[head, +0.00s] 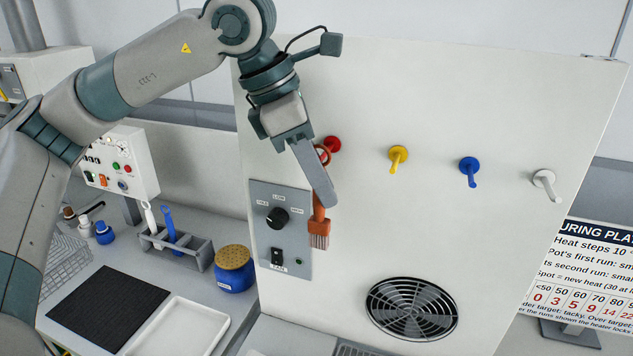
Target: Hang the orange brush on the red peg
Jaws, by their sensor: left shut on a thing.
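The orange brush (319,232) hangs bristles down in front of the white panel. My left gripper (323,192) is shut on its handle, and the finger hides much of the handle. The red peg (333,144) is on the panel just above and right of the gripper. A reddish ring (322,154) shows at the upper end of the brush, beside or in front of the peg. I cannot tell whether the ring is around the peg or only in front of it. My right gripper is not in view.
A yellow peg (398,158), a blue peg (469,170) and a white peg (543,183) stand to the right. A control plate (266,205) is close left of the brush. A round fan grille (412,309) is below. A grey rack (180,247) and blue jar (235,272) stand left.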

